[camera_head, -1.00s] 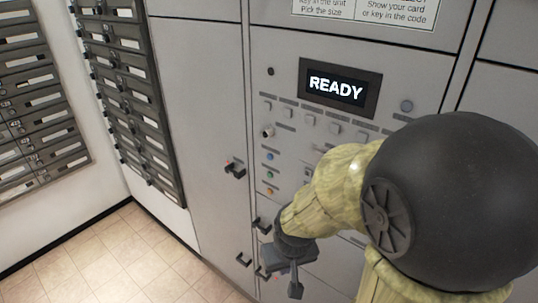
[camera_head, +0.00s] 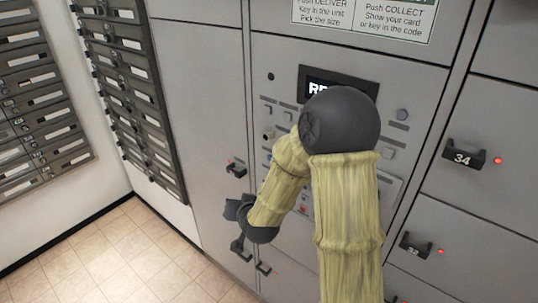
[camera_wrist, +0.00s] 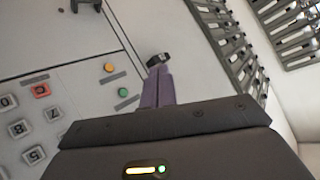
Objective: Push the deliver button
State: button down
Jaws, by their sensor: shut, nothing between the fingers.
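The deliver button cannot be singled out, because the small labels on the grey control panel (camera_head: 283,75) are unreadable. In the wrist view, a round green button (camera_wrist: 122,92) and a round orange button (camera_wrist: 109,68) sit beside grey label strips, left of my fingers. My gripper (camera_wrist: 159,70) is shut and empty, its fingers pointing past these buttons toward a dark handle (camera_wrist: 158,60). In the head view my gripper (camera_head: 234,209) is left of the panel's lower part, and my arm hides much of the button column and the screen (camera_head: 318,88).
A keypad with a red-orange key (camera_wrist: 41,90) is left of the buttons. Locker handles stick out at left (camera_head: 235,168) and right (camera_head: 465,157). Dark mailbox racks (camera_head: 125,85) line the left wall. The tiled floor (camera_head: 120,258) at lower left is clear.

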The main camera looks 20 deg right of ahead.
jog(key=w+d+r+m+t+h+p, duration=0.1)
jog(key=w+d+r+m+t+h, duration=0.1)
jog(key=w+r+m+t+h, duration=0.1)
jog(key=shift+w+d+r+m+t+h+p, duration=0.2)
jog(key=shift+w+r+m+t+h+p, duration=0.2)
jog(key=shift+w+r+m+t, duration=0.75)
jog(key=shift+s+d+f+m+g, duration=0.1)
jog(key=shift+f+m+g, duration=0.15)
jog(key=shift+f+g, duration=0.15)
jog(key=w+d+p, duration=0.1)
jog(key=w+d, duration=0.4)
jog(key=d, duration=0.2)
dwell(1.3)
jog(key=shift+w+d, duration=0.25)
jog(key=shift+d, duration=0.1)
